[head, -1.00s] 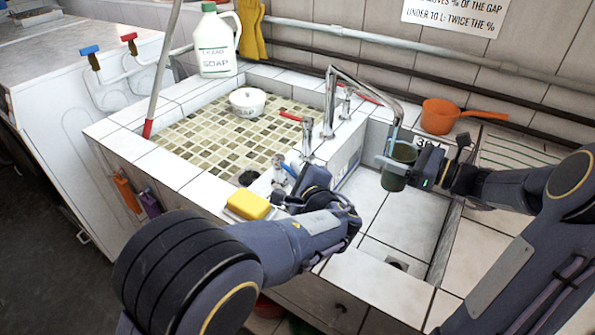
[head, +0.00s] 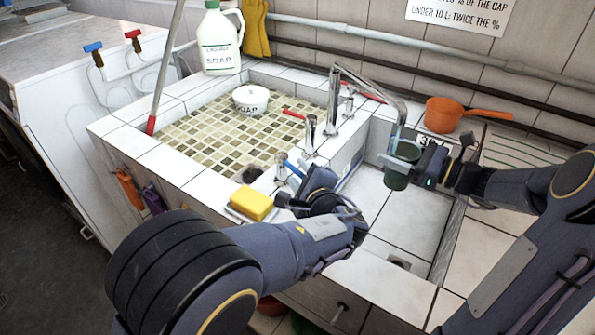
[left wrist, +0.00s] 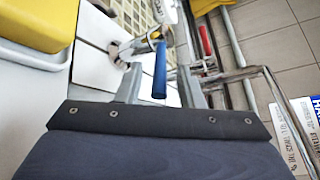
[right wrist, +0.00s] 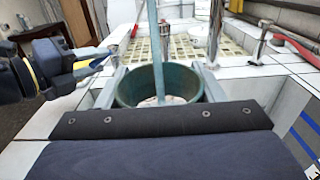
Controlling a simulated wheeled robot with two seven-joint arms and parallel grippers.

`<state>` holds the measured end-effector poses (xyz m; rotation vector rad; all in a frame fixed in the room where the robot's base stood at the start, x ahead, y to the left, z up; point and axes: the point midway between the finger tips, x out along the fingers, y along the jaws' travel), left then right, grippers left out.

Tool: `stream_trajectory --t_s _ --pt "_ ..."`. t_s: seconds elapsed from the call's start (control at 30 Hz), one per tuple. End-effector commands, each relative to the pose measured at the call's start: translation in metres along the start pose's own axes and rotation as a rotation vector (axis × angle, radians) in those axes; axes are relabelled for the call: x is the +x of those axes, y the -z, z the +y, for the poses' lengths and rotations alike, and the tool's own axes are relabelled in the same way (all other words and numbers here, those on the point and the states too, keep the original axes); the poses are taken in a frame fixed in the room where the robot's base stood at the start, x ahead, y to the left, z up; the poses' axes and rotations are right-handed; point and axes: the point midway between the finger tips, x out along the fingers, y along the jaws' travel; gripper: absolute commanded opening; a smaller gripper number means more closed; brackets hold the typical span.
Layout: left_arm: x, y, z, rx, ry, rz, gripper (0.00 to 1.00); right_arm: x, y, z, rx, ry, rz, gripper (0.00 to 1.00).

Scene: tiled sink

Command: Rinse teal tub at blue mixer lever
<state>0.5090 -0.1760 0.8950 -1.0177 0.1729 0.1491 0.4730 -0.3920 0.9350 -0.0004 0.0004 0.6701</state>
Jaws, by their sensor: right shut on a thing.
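The teal tub (head: 398,177) hangs under the spout over the right basin. My right gripper (right wrist: 160,85) is shut on the tub and holds it by the sides. In the right wrist view the tub (right wrist: 127,90) is upright, and a pale bluish stream of water (right wrist: 158,60) runs down into it. The blue mixer lever (left wrist: 160,72) lies between the fingers of my left gripper (left wrist: 158,88). Those fingers stand apart, with a gap on each side of the lever. In the head view the blue lever (head: 294,168) is partly hidden by my left gripper.
A yellow sponge (head: 251,203) on a dish sits beside my left gripper. The metal spout (head: 370,80) arches over the right basin. A white soap bowl (head: 249,99) stands in the tiled left basin. An orange pan (head: 443,115) lies behind my right gripper.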

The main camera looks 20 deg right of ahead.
Motion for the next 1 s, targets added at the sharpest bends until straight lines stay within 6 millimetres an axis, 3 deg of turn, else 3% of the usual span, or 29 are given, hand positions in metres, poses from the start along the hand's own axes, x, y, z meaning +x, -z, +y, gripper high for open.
stream_trajectory --t_s 0.3,0.5,0.7,1.0 --pt "-0.064 0.001 -0.001 0.000 0.002 0.003 0.34 0.000 -0.001 0.000 -0.001 0.000 -0.002 0.22" --pt "-0.092 0.000 0.000 0.000 0.000 0.002 0.34 0.000 -0.001 0.000 -0.002 0.000 -0.002 0.22" --pt "-0.102 0.000 0.000 0.000 0.000 0.001 0.34 0.000 -0.001 0.000 -0.001 0.000 -0.002 0.22" --pt "-0.102 0.000 0.000 0.000 -0.001 0.000 0.34 0.000 -0.001 0.000 -0.001 0.000 -0.002 0.22"
